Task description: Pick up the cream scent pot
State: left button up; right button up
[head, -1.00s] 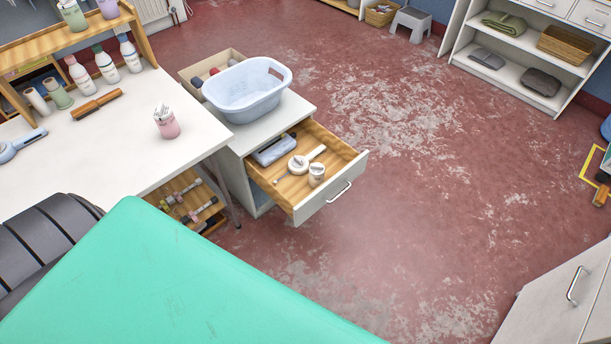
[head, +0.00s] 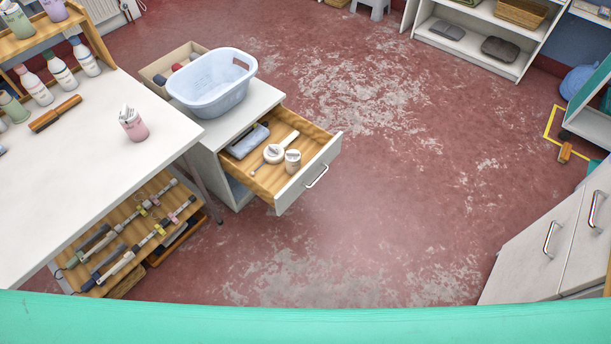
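A small cream pot (head: 292,161), which looks like the scent pot, stands in the open drawer (head: 268,184) of a white cabinet, near the drawer's front panel. Close to its left lies a cream round piece (head: 274,153) with a pale handle or stick across it; what it is I cannot tell. A blue-grey box-like item (head: 247,141) lies further back in the drawer. Neither of my grippers is in view.
A pale blue basket (head: 216,88) sits on the cabinet top (head: 238,117). A white table (head: 120,190) with bottles and a pink pot (head: 134,124) is at left. A green surface (head: 300,320) crosses the bottom. The red floor (head: 390,190) right of the drawer is clear.

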aim_at(291, 168)
jog(key=u, duration=0.2)
jog(key=i+l+u, duration=0.4)
jog(key=l+u, duration=0.2)
jog(key=i+l+u, duration=0.25)
jog(key=l, duration=0.15)
jog(key=k, duration=0.1)
